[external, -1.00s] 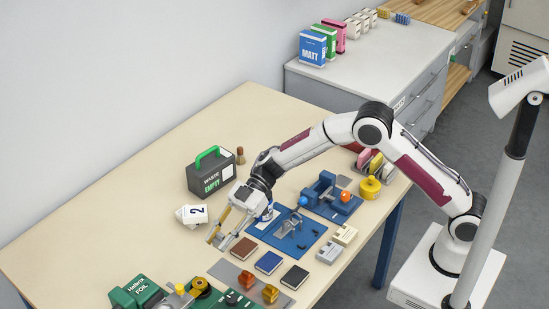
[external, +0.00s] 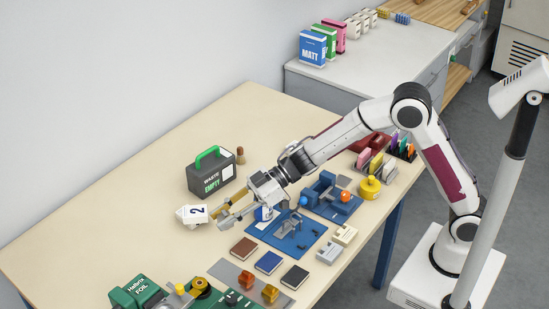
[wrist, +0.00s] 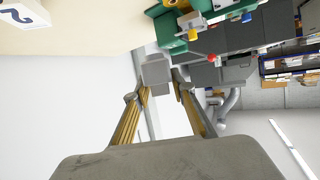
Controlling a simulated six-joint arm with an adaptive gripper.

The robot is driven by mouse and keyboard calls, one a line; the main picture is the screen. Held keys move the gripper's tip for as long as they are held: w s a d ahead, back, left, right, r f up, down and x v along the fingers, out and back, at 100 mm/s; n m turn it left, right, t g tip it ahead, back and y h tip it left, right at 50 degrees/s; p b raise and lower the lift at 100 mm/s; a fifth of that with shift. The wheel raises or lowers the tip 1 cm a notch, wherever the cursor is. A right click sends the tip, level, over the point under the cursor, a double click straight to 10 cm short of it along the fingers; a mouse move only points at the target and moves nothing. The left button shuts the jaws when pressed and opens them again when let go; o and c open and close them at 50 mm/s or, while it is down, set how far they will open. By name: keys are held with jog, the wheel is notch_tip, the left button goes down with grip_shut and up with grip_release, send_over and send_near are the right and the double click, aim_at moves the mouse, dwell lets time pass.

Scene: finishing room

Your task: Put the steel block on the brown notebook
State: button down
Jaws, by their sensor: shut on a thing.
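The brown notebook (external: 244,248) lies flat on the table, left of a blue and a black notebook. My gripper (external: 222,215) is above the table, up and left of the brown notebook in the external view. In the wrist view, its yellow-lined fingers (wrist: 160,92) are closed on a plain grey steel block (wrist: 156,72) at their tips. The brown notebook cannot be made out in the wrist view.
A white block marked 2 (external: 192,215) is close beside my gripper. A blue notebook (external: 268,262) and a black notebook (external: 295,277) lie right of the brown one. A blue mat (external: 300,245) with parts lies behind them.

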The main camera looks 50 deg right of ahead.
jog(key=shift+w+d+f+m+t+h, duration=0.1)
jog(key=shift+d+f+m+t+h, duration=0.2)
jog(key=shift+d+m+t, duration=0.3)
jog(key=d+f+m+t+h, duration=0.2)
jog(key=d+f, duration=0.3)
jog(key=d, duration=0.2)
jog(key=shift+w+m+t, duration=0.4)
jog(key=shift+w, duration=0.05)
jog(key=shift+a+f, duration=0.1)
send_over(243, 247)
jog(key=shift+f, duration=3.05)
jog(key=shift+f, duration=0.15)
jog(key=shift+f, duration=1.75)
jog(key=shift+f, duration=0.15)
